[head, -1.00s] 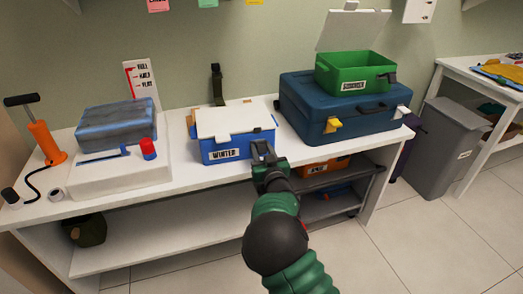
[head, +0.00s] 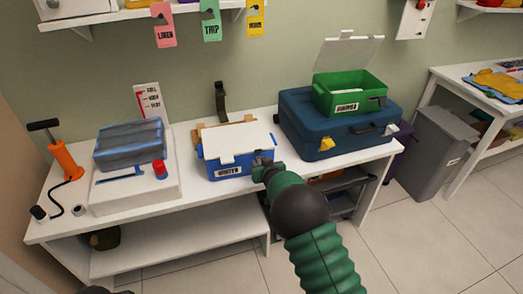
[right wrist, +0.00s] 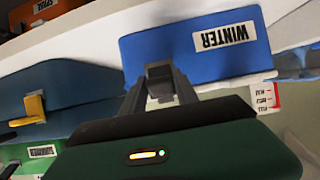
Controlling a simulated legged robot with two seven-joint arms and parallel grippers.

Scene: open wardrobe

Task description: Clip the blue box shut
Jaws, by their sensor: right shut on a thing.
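The blue box (head: 233,171), labelled WINTER, stands on the white bench with its white lid (head: 233,142) lying flat over the top. In the right wrist view its blue front (right wrist: 195,52) and upside-down label fill the upper middle. My right gripper (head: 261,163) is at the box's front right corner. Its fingers (right wrist: 160,82) are shut on a small dark grey piece at the box front, which looks like the box's clip (right wrist: 159,69). The fingers hide part of it, and I cannot tell whether it is latched.
A dark blue case (head: 300,128) with yellow and white latches stands right of the box, with an open green box (head: 345,99) on it. A white case (head: 135,188), a grey-blue bundle and an orange pump (head: 64,160) stand left.

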